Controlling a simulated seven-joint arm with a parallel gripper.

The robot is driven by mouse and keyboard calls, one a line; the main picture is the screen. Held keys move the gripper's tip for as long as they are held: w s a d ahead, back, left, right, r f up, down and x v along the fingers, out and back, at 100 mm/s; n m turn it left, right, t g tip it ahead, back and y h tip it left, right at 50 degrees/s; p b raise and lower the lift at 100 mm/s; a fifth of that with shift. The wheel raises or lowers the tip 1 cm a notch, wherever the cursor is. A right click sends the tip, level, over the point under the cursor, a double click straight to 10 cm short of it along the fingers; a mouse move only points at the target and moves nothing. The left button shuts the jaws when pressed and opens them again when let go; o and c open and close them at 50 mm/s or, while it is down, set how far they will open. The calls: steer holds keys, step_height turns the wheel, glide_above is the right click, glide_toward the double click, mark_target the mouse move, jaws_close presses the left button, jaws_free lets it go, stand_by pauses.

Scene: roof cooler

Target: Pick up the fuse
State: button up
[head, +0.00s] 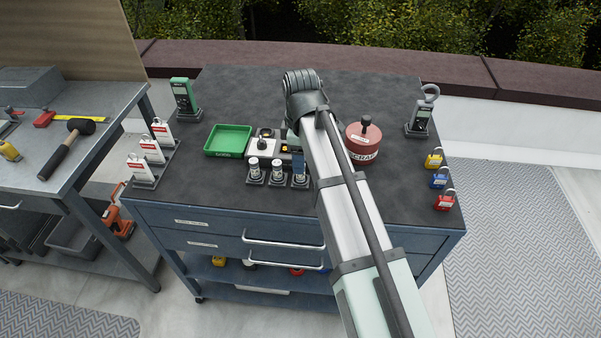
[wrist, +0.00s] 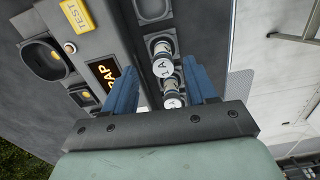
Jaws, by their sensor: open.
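Several small white-and-silver fuses with dark bands stand upright in grey holders in a row near the cart's front in the head view; the left fuse (head: 253,165) and middle fuse (head: 277,167) are clear. In the wrist view, my gripper (wrist: 162,76) is open. One fuse marked 1A (wrist: 163,68) shows between the fingers, and another fuse (wrist: 172,100) is nearer the palm. I cannot tell whether either finger touches a fuse.
Behind the fuses is a tester box (head: 262,148), with a yellow TEST label (wrist: 77,15) in the wrist view. A green tray (head: 228,140) lies left, a red scrap can (head: 362,144) right. Padlocks (head: 439,181) line the right edge. The cart's back is mostly clear.

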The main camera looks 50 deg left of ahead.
steer(key=shift+s+d+f, duration=0.1)
steer(key=shift+f, duration=1.2)
steer(key=shift+s+f, duration=0.1)
steer(key=shift+f, duration=1.15)
jaws_close()
steer(key=shift+r, duration=0.1)
